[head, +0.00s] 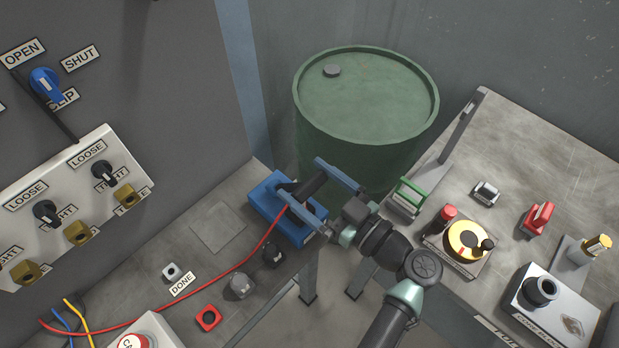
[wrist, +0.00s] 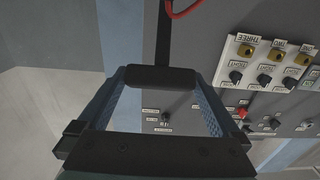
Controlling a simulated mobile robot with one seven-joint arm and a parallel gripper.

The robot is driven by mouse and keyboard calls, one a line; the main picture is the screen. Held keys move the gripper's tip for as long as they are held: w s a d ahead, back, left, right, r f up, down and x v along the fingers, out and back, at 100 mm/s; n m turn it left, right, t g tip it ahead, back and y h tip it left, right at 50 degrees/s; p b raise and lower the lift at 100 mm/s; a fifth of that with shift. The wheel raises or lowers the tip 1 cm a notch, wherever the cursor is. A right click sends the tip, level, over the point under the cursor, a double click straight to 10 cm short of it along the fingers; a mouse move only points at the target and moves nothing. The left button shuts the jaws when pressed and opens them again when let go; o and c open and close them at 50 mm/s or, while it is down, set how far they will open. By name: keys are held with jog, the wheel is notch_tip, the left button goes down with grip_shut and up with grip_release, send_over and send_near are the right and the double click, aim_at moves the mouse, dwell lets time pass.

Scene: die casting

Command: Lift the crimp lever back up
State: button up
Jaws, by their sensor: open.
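The crimp tool is a blue block (head: 262,192) on the grey bench in the head view, with a red wire running to it. Its lever has a black handle (head: 314,187) that stands out above the block. My gripper (head: 301,176) is open, with one finger on each side of this handle. In the wrist view the black handle (wrist: 160,77) spans the gap between the two fingers of my gripper (wrist: 162,88). I cannot tell whether the fingers touch it. My gripper hides part of the block and the lever's lower end.
A green drum (head: 365,95) stands behind my gripper. A control panel (head: 75,190) with knobs is on the left wall. A second bench (head: 530,150) at right carries a yellow dial (head: 466,240) and several small fixtures. A flat plate (head: 217,228) lies left of the block.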

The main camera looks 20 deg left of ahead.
grip_shut()
dwell(0.5)
jog(key=shift+a+r, duration=0.1)
jog(key=shift+r, duration=0.05)
jog(key=shift+w+a+r+h+p, duration=0.15)
jog(key=shift+a+r+h+p, duration=0.15)
jog(key=shift+r+h+p, duration=0.15)
jog(key=w+a+r+g+h+p, duration=0.2)
jog(key=a+h, duration=0.3)
jog(key=a, duration=0.4)
jog(key=shift+w+r+p, duration=0.35)
jog(key=shift+w+p, duration=0.3)
jog(key=shift+p, duration=0.05)
